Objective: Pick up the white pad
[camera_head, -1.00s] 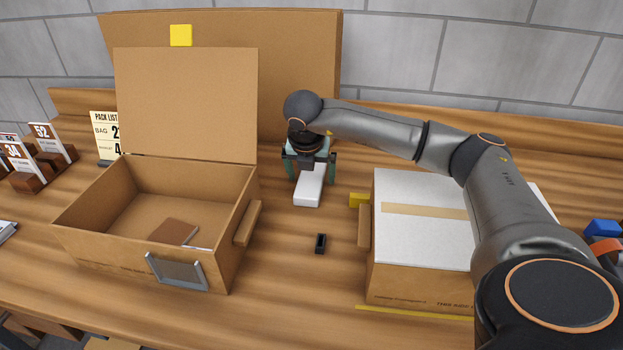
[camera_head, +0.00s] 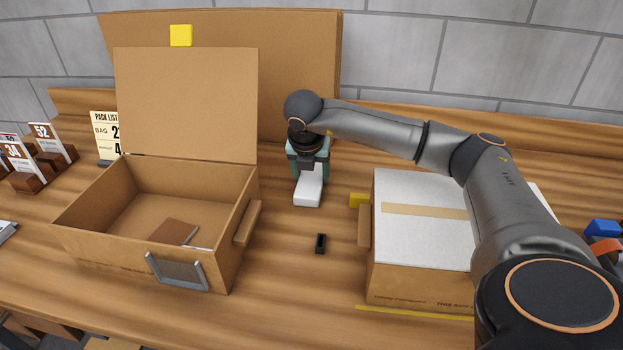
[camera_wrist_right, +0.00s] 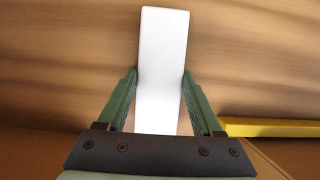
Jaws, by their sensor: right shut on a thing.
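The white pad (camera_head: 308,190) lies on the wooden table between the open box and the closed box. In the right wrist view the pad (camera_wrist_right: 162,50) runs lengthwise between the green fingers. My right gripper (camera_head: 310,172) points down over the pad's far part and is shut on it; in the right wrist view the fingers (camera_wrist_right: 160,85) press against its two long sides. The pad still appears to rest on the table. Its far end is hidden by the gripper. My left gripper is not in view.
An open cardboard box (camera_head: 205,262) with a brown item inside stands at left. A closed box with a white top (camera_head: 420,190) stands at right, partly behind my arm. A small black object (camera_head: 320,243) lies in front of the pad.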

